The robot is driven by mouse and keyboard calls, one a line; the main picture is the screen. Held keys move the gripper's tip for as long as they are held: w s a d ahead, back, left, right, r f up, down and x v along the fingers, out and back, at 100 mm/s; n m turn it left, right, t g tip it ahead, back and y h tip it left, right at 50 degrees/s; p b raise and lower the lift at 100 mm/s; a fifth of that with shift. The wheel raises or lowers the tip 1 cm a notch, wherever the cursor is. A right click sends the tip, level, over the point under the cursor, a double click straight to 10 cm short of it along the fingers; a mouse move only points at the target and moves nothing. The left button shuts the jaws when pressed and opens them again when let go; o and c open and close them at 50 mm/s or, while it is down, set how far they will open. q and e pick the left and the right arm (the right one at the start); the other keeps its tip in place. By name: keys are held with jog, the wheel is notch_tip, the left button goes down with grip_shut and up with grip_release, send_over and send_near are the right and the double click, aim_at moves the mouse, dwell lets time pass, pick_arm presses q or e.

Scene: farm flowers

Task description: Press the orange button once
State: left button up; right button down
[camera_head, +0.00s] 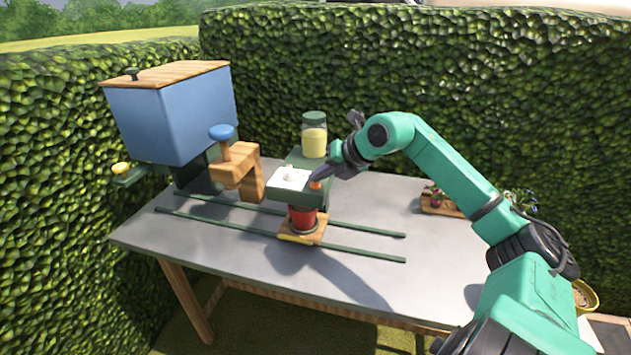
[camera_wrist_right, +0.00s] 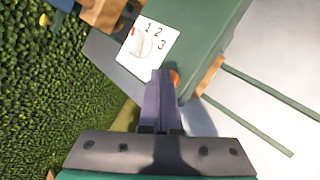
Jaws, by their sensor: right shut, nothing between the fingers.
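The orange button (camera_head: 316,185) sits on top of the green dispenser box (camera_head: 313,197), beside a white dial plate (camera_head: 290,179). In the right wrist view the button (camera_wrist_right: 174,77) shows only partly, just past my fingertips, which hide the rest of it. The dial plate (camera_wrist_right: 147,46) there carries the numbers 1, 2 and 3. My right gripper (camera_head: 318,174) is shut and empty, with its tips at or just above the button; I cannot tell whether they touch. My left gripper is not in view.
A red pot (camera_head: 303,220) stands on a wooden carrier (camera_head: 301,238) on green rails below the box. A blue hopper (camera_head: 172,122), a wooden spout with a blue knob (camera_head: 222,132) and a jar (camera_head: 314,136) stand nearby. The table's right front (camera_head: 420,290) is mostly clear.

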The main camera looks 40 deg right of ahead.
aim_at(319, 187)
jog(key=shift+r+p, duration=0.55)
jog(key=shift+r, duration=0.4)
jog(key=shift+r, duration=0.1)
notch_tip(319, 187, up, 5)
jog(key=p, duration=0.3)
dwell(0.6)
